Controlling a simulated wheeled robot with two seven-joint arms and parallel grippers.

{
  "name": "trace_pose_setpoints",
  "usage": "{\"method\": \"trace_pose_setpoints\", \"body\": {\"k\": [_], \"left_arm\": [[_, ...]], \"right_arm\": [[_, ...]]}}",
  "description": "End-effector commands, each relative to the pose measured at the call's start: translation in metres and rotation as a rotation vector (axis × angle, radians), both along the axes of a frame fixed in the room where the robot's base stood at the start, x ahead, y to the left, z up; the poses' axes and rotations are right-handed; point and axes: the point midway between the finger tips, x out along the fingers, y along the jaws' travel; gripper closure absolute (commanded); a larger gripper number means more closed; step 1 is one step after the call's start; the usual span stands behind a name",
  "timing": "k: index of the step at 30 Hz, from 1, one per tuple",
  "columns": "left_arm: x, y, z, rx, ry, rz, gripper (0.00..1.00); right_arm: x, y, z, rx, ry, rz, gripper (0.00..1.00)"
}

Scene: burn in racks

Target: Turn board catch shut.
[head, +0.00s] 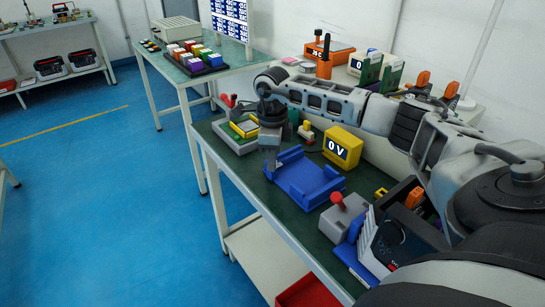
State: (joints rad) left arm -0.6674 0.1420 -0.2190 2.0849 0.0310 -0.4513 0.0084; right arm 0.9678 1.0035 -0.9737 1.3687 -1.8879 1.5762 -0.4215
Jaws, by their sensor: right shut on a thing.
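My right gripper (271,160) reaches down from the arm that comes in from the right. It is at the left end of the blue cradle (318,196), beside a grey fixture. It is shut on a small part there, which I take to be the board catch; the fingers hide most of it, and I cannot tell how far it is turned. The blue cradle looks empty. My left gripper is not in view.
A yellow meter reading 0 V (342,147) stands behind the cradle. A grey box with a red knob (338,199) and a dark bin (407,204) are to the right. A red tray (308,293) is below the green bench top (222,157). The blue floor at left is clear.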

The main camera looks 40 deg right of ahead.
Motion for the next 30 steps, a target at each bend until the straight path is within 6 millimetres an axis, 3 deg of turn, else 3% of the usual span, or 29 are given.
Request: {"method": "trace_pose_setpoints", "body": {"k": [6, 7, 9, 20, 25, 30], "left_arm": [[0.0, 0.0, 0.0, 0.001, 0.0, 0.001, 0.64], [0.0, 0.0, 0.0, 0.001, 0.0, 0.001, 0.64], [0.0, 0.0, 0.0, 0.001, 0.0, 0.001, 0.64], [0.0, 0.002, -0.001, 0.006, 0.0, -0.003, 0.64], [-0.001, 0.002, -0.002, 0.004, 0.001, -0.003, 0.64], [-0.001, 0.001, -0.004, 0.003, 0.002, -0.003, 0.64]], "right_arm": [[0.001, -0.001, 0.002, -0.001, -0.006, -0.001, 1.0], [0.001, -0.001, 0.002, -0.001, -0.006, -0.001, 0.76], [0.001, -0.001, 0.002, -0.001, -0.006, -0.001, 0.57], [0.001, 0.0, 0.005, 0.0, -0.003, -0.001, 0.57], [0.001, 0.0, 0.029, 0.001, -0.007, -0.001, 0.57], [0.002, 0.0, 0.07, 0.0, -0.009, -0.002, 0.57]]}}
